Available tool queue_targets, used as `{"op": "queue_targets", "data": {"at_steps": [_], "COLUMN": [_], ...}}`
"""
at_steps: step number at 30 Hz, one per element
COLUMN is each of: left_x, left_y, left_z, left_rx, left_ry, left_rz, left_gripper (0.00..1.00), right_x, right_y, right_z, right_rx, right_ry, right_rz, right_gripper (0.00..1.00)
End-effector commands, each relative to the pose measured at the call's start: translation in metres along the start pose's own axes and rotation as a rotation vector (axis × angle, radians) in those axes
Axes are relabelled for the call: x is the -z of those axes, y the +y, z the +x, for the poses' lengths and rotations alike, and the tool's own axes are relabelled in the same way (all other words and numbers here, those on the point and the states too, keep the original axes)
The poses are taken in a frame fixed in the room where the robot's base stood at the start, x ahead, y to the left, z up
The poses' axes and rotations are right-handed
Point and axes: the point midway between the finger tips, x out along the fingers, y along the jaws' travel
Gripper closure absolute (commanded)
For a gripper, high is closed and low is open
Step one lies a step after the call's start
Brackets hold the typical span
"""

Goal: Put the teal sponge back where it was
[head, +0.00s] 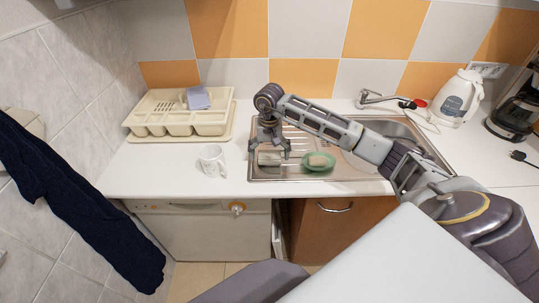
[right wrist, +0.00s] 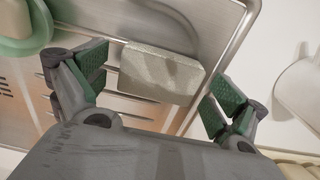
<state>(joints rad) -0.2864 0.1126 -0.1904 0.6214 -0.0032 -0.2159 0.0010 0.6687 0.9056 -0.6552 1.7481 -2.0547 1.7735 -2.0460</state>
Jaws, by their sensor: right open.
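A pale grey-green block (head: 269,158), possibly the teal sponge, lies on the sink's ribbed drainboard. It also shows in the right wrist view (right wrist: 160,72), where it looks more grey than teal. My right gripper (head: 271,151) is low over the drainboard and open, with one finger on each side of the block; in the wrist view (right wrist: 157,84) gaps show at both sides. A green dish (head: 318,168) sits just right of it, with a beige-green piece (head: 318,160) on it. The dish's edge shows in the wrist view (right wrist: 36,40). My left gripper is not in view.
A white mug (head: 213,161) stands left of the sink (head: 300,176). A cream cutlery tray (head: 160,121), with a bluish-lavender block (head: 197,98), is at the back left. A kettle (head: 457,98) and coffee maker (head: 519,112) stand right. The front-left counter is clear.

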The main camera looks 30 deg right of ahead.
Motion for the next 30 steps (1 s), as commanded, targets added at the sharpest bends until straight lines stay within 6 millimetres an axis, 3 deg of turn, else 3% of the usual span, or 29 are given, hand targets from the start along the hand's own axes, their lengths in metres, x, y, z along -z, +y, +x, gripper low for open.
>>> {"op": "queue_targets", "data": {"at_steps": [4,9,24,30], "left_x": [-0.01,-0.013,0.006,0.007], "left_y": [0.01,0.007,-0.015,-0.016], "left_z": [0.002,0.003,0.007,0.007], "left_rx": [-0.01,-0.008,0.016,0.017], "left_ry": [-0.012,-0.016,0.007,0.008], "left_rz": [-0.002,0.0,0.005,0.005], "left_gripper": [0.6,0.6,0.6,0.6], "right_x": [0.001,0.001,0.001,0.001], "right_y": [0.0,0.0,0.0,0.0], "right_z": [-0.016,-0.037,-0.095,-0.11], "right_rx": [0.002,0.002,0.002,0.002], "right_ry": [0.004,0.004,0.004,0.002], "right_rz": [0.001,0.0,0.001,0.0], "right_gripper": [0.03,0.03,0.03,0.03]}}
